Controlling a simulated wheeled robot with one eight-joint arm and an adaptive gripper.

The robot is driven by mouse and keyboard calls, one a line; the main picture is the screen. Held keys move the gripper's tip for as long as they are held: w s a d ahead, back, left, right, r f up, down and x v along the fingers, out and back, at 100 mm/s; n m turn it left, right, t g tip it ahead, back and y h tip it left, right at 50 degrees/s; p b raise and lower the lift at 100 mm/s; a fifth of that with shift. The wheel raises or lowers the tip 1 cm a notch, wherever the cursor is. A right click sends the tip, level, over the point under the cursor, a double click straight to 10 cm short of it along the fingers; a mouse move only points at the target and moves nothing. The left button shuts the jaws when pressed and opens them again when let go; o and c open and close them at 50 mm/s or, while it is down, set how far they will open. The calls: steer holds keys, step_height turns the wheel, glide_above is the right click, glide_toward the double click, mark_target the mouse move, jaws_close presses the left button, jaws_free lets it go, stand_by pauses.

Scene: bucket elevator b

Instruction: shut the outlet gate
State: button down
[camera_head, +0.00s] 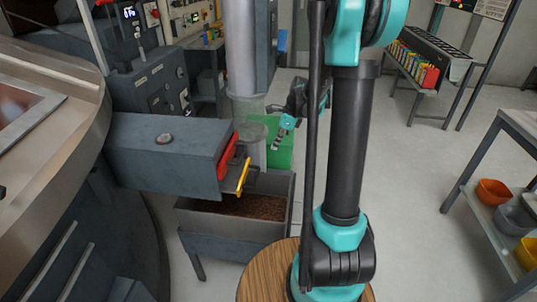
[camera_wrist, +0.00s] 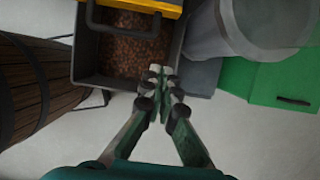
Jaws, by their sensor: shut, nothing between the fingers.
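The outlet gate shows as a yellow-edged piece (camera_head: 243,177) at the open end of the grey chute (camera_head: 165,150), beside a red strip (camera_head: 229,155). In the wrist view a yellow part (camera_wrist: 150,6) with a dark bar handle (camera_wrist: 125,28) is at the top, cut off by the frame. My gripper (camera_head: 277,146) is shut and empty, to the right of the gate and apart from it. In the wrist view its fingertips (camera_wrist: 160,72) meet over the bin's edge, below and right of the handle. I cannot tell how far the gate is open.
A grey bin (camera_head: 232,227) of brown beans stands below the chute; it also shows in the wrist view (camera_wrist: 88,60). A wooden barrel (camera_wrist: 35,85) stands left. Open floor lies to the right.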

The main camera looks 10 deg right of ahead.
mark_target(251, 167)
steer(key=s+d, duration=0.2)
steer(key=s, duration=0.2)
steer(key=w+a+f, duration=0.3)
steer(key=a+f, duration=0.3)
steer(key=f, duration=0.3)
steer(key=shift+a+f+m+h, duration=0.2)
steer(key=shift+m+h, duration=0.1)
steer(key=shift+h, duration=0.1)
steer(key=shift+w+a, duration=0.3)
steer(key=shift+a, duration=0.5)
steer(key=shift+w+a, duration=0.25)
steer(key=shift+a, duration=0.55)
steer(key=shift+w+a, duration=0.3)
steer(key=shift+a, duration=0.5)
steer(key=shift+r, duration=0.1)
